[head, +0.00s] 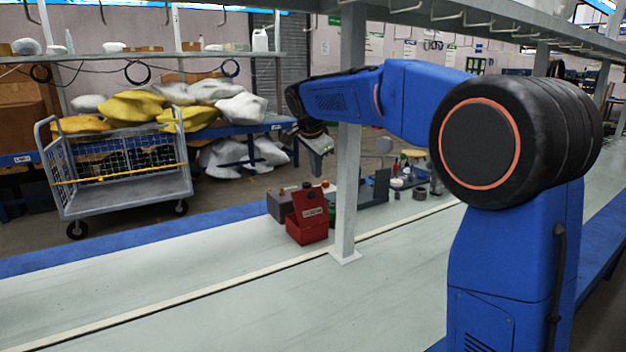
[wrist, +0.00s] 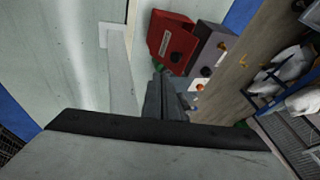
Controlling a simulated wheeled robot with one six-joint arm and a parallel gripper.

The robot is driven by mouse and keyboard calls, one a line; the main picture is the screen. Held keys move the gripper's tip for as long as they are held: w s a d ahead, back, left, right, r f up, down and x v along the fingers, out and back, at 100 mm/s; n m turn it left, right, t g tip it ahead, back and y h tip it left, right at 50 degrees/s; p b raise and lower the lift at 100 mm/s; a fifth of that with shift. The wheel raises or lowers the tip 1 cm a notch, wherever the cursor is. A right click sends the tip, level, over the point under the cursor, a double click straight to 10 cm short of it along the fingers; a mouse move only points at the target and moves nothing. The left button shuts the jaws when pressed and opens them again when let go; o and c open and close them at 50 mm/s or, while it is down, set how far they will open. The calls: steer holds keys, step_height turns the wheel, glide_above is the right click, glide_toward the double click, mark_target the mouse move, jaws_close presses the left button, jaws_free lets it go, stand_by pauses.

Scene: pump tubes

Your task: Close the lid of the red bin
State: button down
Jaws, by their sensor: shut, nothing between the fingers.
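The red bin (head: 307,233) stands on the pale bench just left of the grey post. Its lid (head: 311,203), with a small label, is raised and tilted up above the body. In the wrist view the red bin (wrist: 165,47) lies near the top centre, its label visible. My gripper (head: 318,168) hangs above and slightly right of the bin, apart from it in the head view. In the wrist view my gripper (wrist: 159,72) is shut and empty, its tips pointing toward the bin's near edge; I cannot tell the exact gap.
A grey-purple bin (head: 280,206) stands close beside the red one; it also shows in the wrist view (wrist: 208,50). The grey post (head: 347,200) rises just right of the red bin. Small parts (head: 398,183) lie beyond the post. The front of the bench (head: 200,290) is clear.

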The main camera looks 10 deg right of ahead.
glide_toward(314, 196)
step_height(314, 196, down, 3)
steer(key=s+d, duration=0.1)
steer(key=d, duration=0.1)
steer(key=shift+w+a+f, duration=0.25)
steer(key=shift+w+f, duration=0.2)
steer(key=shift+w, duration=0.35)
steer(key=shift+w+a+f, duration=0.25)
steer(key=shift+w+f, duration=0.2)
steer(key=shift+w, duration=0.3)
steer(key=shift+w+a, duration=0.1)
steer(key=shift+w, duration=0.1)
